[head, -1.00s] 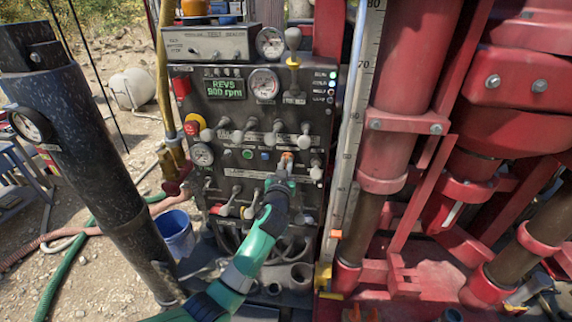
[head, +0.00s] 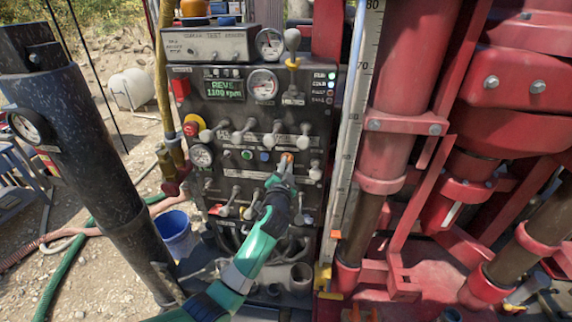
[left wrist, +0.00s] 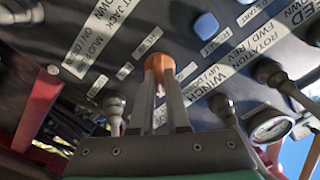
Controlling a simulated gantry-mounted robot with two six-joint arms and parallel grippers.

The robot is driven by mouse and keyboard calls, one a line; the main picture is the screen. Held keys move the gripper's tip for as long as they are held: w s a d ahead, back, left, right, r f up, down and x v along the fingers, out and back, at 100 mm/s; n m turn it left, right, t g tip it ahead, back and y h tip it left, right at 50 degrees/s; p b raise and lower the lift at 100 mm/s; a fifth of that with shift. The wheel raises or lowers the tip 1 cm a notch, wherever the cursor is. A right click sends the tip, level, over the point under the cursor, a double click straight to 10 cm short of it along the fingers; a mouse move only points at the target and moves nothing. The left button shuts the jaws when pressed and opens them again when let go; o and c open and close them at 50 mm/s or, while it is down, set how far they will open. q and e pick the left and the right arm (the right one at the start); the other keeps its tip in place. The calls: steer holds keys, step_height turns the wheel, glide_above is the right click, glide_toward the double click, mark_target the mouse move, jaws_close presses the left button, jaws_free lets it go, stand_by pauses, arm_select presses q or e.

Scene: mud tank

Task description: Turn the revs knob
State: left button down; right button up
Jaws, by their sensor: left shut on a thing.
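The revs knob is a small orange knob (head: 288,156) on the dark control panel (head: 215,104), right of the green and blue buttons. In the left wrist view the orange knob (left wrist: 158,64) sits between the tips of my left gripper (left wrist: 160,78), whose fingers are shut on it. In the head view my left gripper (head: 286,166) reaches up to the knob from below and hides part of it. The green display (head: 226,90) at the panel's top left reads REVS 1100 rpm. My right gripper is not in view.
Several levers (head: 277,132) stick out of the panel around the knob, with more below. A red emergency-type button (head: 192,127) is at the panel's left edge. A red drill mast (head: 395,130) stands close on the right. A blue bucket (head: 176,232) stands on the ground at left.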

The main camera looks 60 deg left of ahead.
arm_select(q)
steer(key=shift+m, duration=0.4)
steer(key=c, duration=0.9)
jaws_free()
steer(key=shift+s+d, duration=0.1)
steer(key=shift+d, duration=0.05)
steer(key=v, duration=1.1)
steer(key=shift+s+d, duration=0.1)
steer(key=shift+d, duration=0.05)
